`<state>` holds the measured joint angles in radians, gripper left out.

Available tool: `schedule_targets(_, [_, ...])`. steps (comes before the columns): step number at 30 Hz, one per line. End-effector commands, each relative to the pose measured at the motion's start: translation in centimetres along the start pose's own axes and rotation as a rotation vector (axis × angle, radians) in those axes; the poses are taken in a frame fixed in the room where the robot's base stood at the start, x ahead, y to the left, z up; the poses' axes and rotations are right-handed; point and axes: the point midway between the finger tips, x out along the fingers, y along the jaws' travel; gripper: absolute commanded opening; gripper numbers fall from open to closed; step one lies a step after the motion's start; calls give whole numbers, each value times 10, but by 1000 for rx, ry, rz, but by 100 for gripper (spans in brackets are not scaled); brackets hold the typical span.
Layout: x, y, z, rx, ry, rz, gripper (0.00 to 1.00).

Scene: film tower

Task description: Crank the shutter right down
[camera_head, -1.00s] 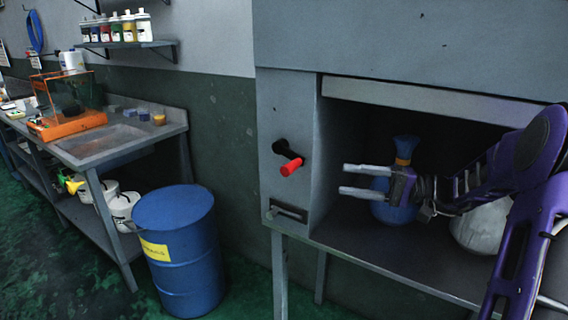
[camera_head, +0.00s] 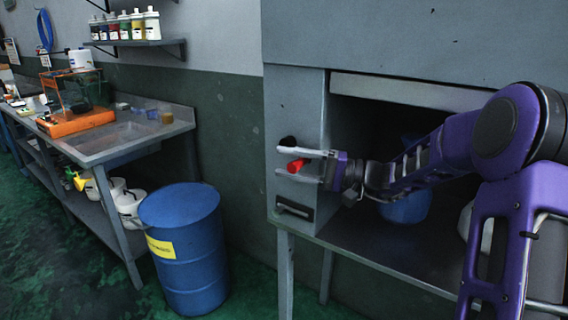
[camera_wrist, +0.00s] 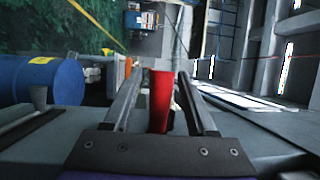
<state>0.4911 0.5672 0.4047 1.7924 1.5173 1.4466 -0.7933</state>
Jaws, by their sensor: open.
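The crank's red handle (camera_head: 298,165) sticks out from the left post of the grey cabinet, with its black hub (camera_head: 288,142) just above. My gripper (camera_head: 303,164) is open, its two fingers reaching left on either side of the red handle in the head view. In the wrist view the red handle (camera_wrist: 161,98) stands between the two open fingers, with gaps at its sides. The shutter (camera_head: 410,92) shows as a pale strip along the top of the cabinet's opening, which is mostly uncovered below it. My arm hides part of the opening.
Inside the cabinet a blue flask (camera_head: 408,206) stands partly behind my arm. A slotted bar handle (camera_head: 295,209) sits on the post below the crank. A blue drum (camera_head: 181,245) stands on the floor to the left, before a sink bench (camera_head: 130,151).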

Motion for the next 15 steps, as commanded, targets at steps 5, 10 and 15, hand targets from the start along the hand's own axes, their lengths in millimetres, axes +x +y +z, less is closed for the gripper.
schedule_targets(5, [11, 0, 0, 0, 1, 0, 57])
schedule_targets(10, [12, 0, 0, 0, 1, 0, 57])
schedule_targets(15, [12, 0, 0, 0, 1, 0, 44])
